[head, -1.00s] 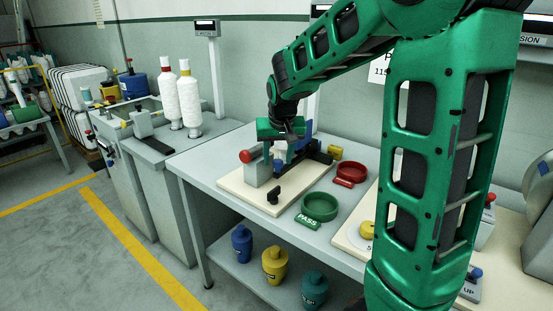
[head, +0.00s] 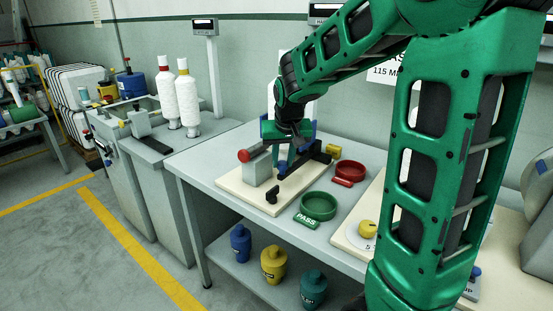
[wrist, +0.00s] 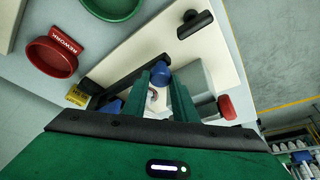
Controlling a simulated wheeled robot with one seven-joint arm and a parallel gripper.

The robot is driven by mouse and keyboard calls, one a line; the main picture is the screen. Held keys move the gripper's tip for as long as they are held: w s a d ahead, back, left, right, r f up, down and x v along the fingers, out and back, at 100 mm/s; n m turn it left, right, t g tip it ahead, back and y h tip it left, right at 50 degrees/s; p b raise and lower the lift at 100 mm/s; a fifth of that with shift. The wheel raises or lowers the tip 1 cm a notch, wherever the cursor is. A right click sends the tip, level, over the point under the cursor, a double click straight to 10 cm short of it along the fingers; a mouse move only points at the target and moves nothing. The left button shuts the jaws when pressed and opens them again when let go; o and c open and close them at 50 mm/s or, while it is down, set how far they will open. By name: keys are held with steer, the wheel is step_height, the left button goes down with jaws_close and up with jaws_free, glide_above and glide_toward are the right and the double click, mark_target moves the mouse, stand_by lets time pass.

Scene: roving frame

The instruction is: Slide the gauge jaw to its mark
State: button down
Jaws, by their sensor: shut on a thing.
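The gauge stands on a cream board (head: 235,184), with a black rail (head: 306,165) and a grey block (head: 258,169) that has a red knob (head: 243,156) on its end. Blue parts of the jaw (head: 282,168) show by the rail, below my gripper (head: 291,158). In the wrist view my fingers (wrist: 163,82) point down over the gauge, shut on the blue knob of the jaw (wrist: 162,75). The grey block (wrist: 190,76) lies just right of the fingers there. The mark cannot be made out; my fingers and palm hide part of the rail.
A green PASS dish (head: 318,206) and a red REWORK dish (head: 348,172) stand right of the board. A black knob (head: 272,196) stands at the board's front. A dial board with a yellow knob (head: 368,229) lies farther right.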

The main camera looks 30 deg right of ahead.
steer(key=c, duration=1.4)
jaws_free()
steer(key=shift+s, duration=0.2)
steer(key=shift+c, duration=0.2)
steer(key=v, duration=1)
steer(key=shift+r, duration=0.35)
steer(key=shift+s+f, duration=0.1)
steer(key=shift+s, duration=0.05)
steer(key=s+f+g, duration=0.1)
steer(key=s+f, duration=0.2)
steer(key=s, duration=0.6)
steer(key=s+d+f+m+g+y, duration=0.1)
steer(key=s+f, duration=0.3)
steer(key=s, duration=0.6)
steer(key=s+d+f+g+y, duration=0.1)
steer(key=s+f, duration=0.3)
steer(key=s, duration=0.5)
steer(key=shift+s+d+f+m+g, duration=0.25)
steer(key=shift+s+m+g, duration=0.15)
steer(key=shift+g, duration=0.2)
